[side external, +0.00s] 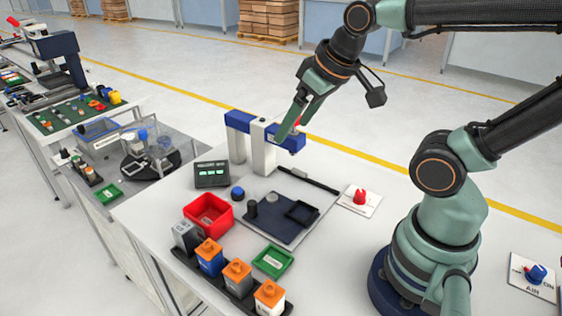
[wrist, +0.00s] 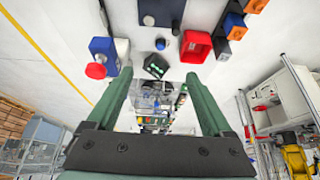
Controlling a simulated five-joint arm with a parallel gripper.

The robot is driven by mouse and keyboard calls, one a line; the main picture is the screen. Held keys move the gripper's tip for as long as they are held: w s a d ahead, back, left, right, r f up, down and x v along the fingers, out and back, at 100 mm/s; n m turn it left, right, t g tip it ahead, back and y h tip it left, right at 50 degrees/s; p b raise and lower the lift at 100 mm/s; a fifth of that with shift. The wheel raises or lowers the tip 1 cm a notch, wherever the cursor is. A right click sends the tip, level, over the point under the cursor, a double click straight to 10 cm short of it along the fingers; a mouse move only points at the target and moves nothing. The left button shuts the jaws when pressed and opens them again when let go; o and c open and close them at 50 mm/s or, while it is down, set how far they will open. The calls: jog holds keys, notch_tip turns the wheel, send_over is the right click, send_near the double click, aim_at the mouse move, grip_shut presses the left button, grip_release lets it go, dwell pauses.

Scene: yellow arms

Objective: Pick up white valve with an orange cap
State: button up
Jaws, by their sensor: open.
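The white valve with an orange cap (side external: 269,298) stands upright at the front end of a dark rack, in the side view's lower middle. A grey valve with an orange cap (side external: 237,278), a blue valve with an orange cap (side external: 210,258) and a dark grey valve (side external: 186,238) stand behind it in the same row. My gripper (side external: 289,135) is high above the back of the table, well away from the row. In the wrist view its two green fingers (wrist: 158,76) are spread with nothing between them. I cannot make out the white valve in that view.
A dark plate (side external: 279,228) with small parts lies behind. A blue and white stand (side external: 262,145) rises near my gripper.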

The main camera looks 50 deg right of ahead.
jog(key=n+g, duration=0.6)
jog(key=n, duration=1.2)
send_near(265, 298)
jog(key=shift+s+d+r, duration=0.1)
jog(key=shift+d+r, duration=0.05)
jog(key=shift+d, duration=0.2)
jog(key=shift+s+a+f, duration=0.15)
jog(key=shift+s+f, duration=0.05)
jog(key=shift+f, duration=0.05)
notch_tip(265, 298, down, 6)
jog(key=shift+r, duration=0.15)
jog(key=shift+w+a+f, duration=0.1)
jog(key=shift+f, duration=1.4)
jog(key=shift+w+a+f, duration=0.1)
jog(key=shift+f, duration=1.45)
grip_shut()
